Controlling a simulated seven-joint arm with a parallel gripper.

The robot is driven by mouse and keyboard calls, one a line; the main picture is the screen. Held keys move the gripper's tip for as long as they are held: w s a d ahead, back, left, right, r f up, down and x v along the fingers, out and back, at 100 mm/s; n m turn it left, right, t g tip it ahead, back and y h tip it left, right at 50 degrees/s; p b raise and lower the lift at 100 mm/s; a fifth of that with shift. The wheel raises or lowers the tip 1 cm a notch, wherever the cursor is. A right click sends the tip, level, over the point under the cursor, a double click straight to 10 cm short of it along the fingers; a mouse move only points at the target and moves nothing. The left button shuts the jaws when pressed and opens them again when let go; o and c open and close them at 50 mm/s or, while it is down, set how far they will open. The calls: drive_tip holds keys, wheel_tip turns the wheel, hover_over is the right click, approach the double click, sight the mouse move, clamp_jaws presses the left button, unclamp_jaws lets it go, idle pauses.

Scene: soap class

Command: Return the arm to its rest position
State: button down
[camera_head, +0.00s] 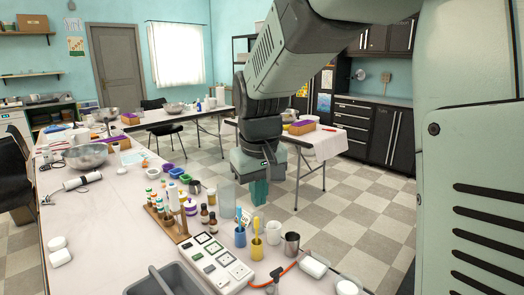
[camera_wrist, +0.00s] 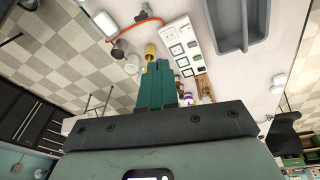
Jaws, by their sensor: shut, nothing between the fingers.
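My gripper (camera_head: 260,194) hangs at the end of my arm in the head view, its teal fingers pointing down. It is above or just past the right edge of the long work table (camera_head: 95,225), near the blue and yellow cups. In the wrist view the teal fingers of my gripper (camera_wrist: 156,66) are together with nothing between them. The wrist view looks down at the table from above.
Close by on the table stand a blue cup (camera_head: 240,238), a yellow cup (camera_head: 257,248), a metal cup (camera_head: 291,244), a clear beaker (camera_head: 227,196) and a wooden bottle rack (camera_head: 168,220). A white panel (camera_head: 218,262) and grey tray (camera_head: 165,284) lie nearer. Checkered floor (camera_head: 335,215) is open to the right.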

drive_tip(key=s+d+r+m+t, duration=0.1)
drive_tip(key=s+d+r+m, duration=0.1)
drive_tip(key=s+d, duration=0.4)
drive_tip(key=s+d+r+m+t, duration=0.2)
drive_tip(key=s+d, duration=0.4)
drive_tip(key=s, duration=1)
wheel_tip(320, 180, up, 2)
drive_tip(key=shift+m, duration=0.6)
drive_tip(key=shift+w, duration=0.1)
